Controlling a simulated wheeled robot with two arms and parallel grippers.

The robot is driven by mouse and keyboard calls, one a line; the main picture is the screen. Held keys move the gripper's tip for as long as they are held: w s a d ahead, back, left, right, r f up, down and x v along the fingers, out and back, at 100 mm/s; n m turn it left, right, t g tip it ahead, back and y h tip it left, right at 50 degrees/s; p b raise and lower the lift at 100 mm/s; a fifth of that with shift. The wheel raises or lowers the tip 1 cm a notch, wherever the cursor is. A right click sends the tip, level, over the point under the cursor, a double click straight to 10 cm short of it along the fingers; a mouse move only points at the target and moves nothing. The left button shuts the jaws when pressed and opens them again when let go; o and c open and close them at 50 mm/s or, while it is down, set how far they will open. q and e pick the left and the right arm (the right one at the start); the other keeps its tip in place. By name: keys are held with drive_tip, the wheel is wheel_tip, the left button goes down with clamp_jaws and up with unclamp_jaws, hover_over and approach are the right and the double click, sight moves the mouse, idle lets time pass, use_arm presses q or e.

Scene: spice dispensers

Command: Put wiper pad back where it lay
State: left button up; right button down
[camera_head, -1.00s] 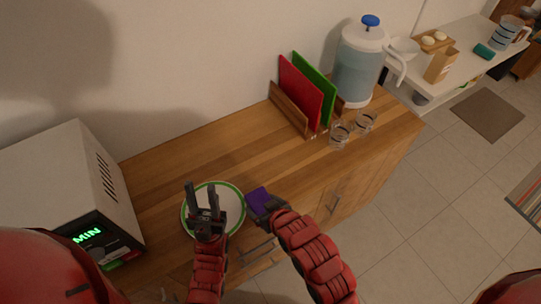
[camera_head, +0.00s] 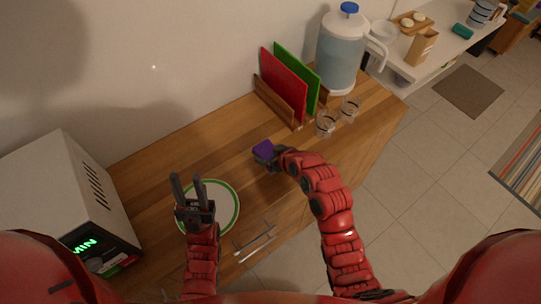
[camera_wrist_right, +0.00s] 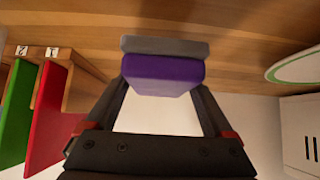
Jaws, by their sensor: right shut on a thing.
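The wiper pad (camera_head: 263,149) is a small purple block with a grey layer. My right gripper (camera_head: 274,156) is shut on it over the wooden counter, right of the plate. In the right wrist view the pad (camera_wrist_right: 163,72) sits between the fingertips (camera_wrist_right: 163,88), its grey side toward the wood. I cannot tell whether the pad touches the counter. My left gripper (camera_head: 188,188) is open and empty, fingers up, in front of the white plate with a green rim (camera_head: 236,205).
A rack with red (camera_head: 284,83) and green (camera_head: 300,76) boards stands at the back of the counter (camera_head: 150,160). A blue-lidded water dispenser (camera_head: 342,52) and two glasses (camera_head: 326,123) are at the right. A white microwave (camera_head: 60,185) is at the left. Counter between plate and rack is clear.

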drive_tip(key=shift+w+d+f+p, duration=0.15)
drive_tip(key=shift+w+p, duration=0.15)
wheel_tip(320, 180, down, 3)
drive_tip(key=shift+r+p, duration=0.1)
drive_tip(key=shift+p, duration=0.85)
drive_tip(key=shift+f, duration=0.3)
drive_tip(key=shift+f, duration=0.1)
drive_tip(key=shift+f+b, duration=0.1)
drive_tip(key=shift+b, duration=0.25)
unclamp_jaws()
